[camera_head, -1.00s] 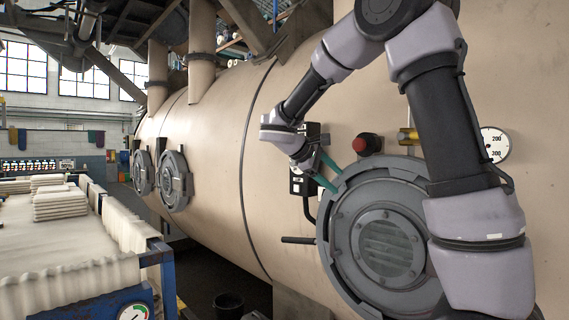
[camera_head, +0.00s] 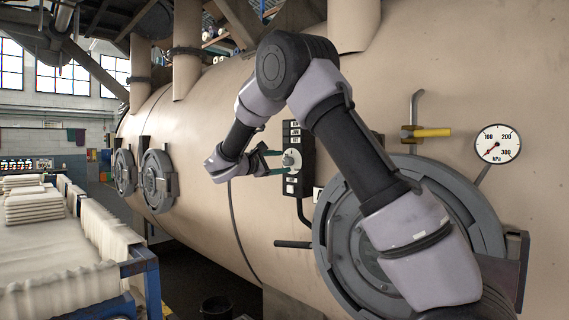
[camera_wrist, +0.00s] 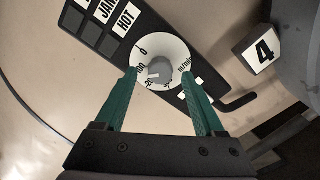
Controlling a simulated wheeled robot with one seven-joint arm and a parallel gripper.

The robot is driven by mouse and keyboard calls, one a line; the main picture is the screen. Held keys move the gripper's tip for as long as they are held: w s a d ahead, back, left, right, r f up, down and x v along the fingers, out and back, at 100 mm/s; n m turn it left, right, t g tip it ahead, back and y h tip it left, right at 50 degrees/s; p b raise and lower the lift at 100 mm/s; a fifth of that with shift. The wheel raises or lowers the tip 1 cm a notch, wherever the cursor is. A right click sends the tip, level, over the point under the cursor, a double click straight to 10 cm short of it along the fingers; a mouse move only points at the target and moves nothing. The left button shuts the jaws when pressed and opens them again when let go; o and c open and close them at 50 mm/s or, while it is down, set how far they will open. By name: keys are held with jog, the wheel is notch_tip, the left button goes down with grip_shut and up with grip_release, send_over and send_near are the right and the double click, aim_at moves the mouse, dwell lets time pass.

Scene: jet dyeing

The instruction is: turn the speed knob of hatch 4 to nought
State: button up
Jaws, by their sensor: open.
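The speed knob (camera_wrist: 160,70) is a grey knob on a white round dial (camera_wrist: 172,48) marked m/min, with a 0 at its upper left. The dial sits on a dark control box (camera_head: 293,186). Which mark the knob points at is not clear. My gripper (camera_wrist: 160,76) has teal fingers, open, with one tip on either side of the knob and over the dial; I see no clear contact. In the head view my gripper (camera_head: 274,162) is at the box, with the knob (camera_head: 291,160) at its fingertips. A plate with a 4 (camera_wrist: 264,53) stands beside the box.
The round grey hatch (camera_head: 333,230) is right of and below the box, with a dark handle (camera_head: 292,244) sticking out left. A yellow-handled valve (camera_head: 432,132) and a kPa gauge (camera_head: 497,144) are farther right. A cloth-laden trolley (camera_head: 139,265) stands at lower left.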

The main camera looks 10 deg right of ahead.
jog(key=shift+x, duration=1.25)
grip_shut()
jog(key=shift+m, duration=0.3)
jog(key=m, duration=0.4)
jog(key=shift+f, duration=0.1)
jog(key=m, duration=0.5)
jog(key=shift+s, duration=0.1)
jog(key=shift+m, duration=0.3)
